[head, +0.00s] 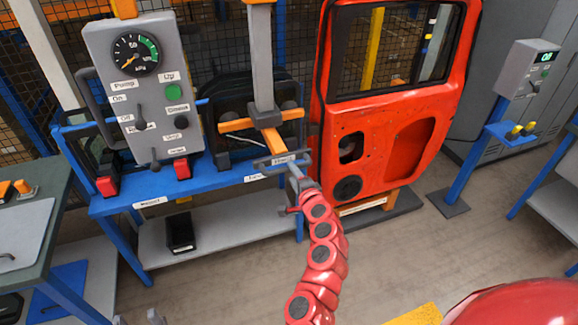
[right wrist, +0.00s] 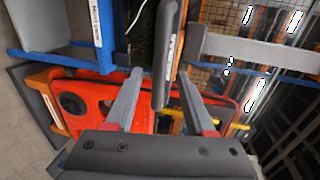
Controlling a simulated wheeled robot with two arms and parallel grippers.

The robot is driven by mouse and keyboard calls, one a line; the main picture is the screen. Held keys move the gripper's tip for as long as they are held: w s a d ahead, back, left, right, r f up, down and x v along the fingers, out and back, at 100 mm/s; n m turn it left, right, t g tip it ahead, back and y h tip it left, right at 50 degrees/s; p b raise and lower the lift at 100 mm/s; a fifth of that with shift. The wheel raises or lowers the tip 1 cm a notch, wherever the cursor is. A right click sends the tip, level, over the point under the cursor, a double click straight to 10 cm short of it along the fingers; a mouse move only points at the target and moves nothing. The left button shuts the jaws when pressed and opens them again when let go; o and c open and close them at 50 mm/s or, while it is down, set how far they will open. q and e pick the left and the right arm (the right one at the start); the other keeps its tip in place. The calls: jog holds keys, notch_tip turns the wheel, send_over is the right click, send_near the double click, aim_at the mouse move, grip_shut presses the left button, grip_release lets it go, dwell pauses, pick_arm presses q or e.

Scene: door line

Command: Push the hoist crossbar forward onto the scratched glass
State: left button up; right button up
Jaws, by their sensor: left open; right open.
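The hoist (head: 263,70) hangs as a grey post with an orange cross-arm and dark suction cups. Its crossbar (head: 276,160), a dark bar with a white label, is on the near side; it also shows in the right wrist view (right wrist: 171,60). Behind the hoist, the scratched glass (head: 240,124) stands upright in the blue rack, a dark pane with a pale streak, partly hidden. My right gripper (head: 293,176) is open at the crossbar, its fingers on either side of the bar in the right wrist view (right wrist: 158,100). My left gripper (head: 137,318) is open at the bottom edge, barely in view.
A control panel (head: 145,85) with gauge and switches stands left of the hoist. A red door (head: 380,130) stands close on the right. A blue bench (head: 220,178) runs below, over a grey shelf with a black bin (head: 180,232). The floor in front is clear.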

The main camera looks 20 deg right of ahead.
jog(key=shift+p+x, duration=0.55)
jog(key=shift+x, duration=1.65)
jog(key=shift+d, duration=0.1)
grip_shut()
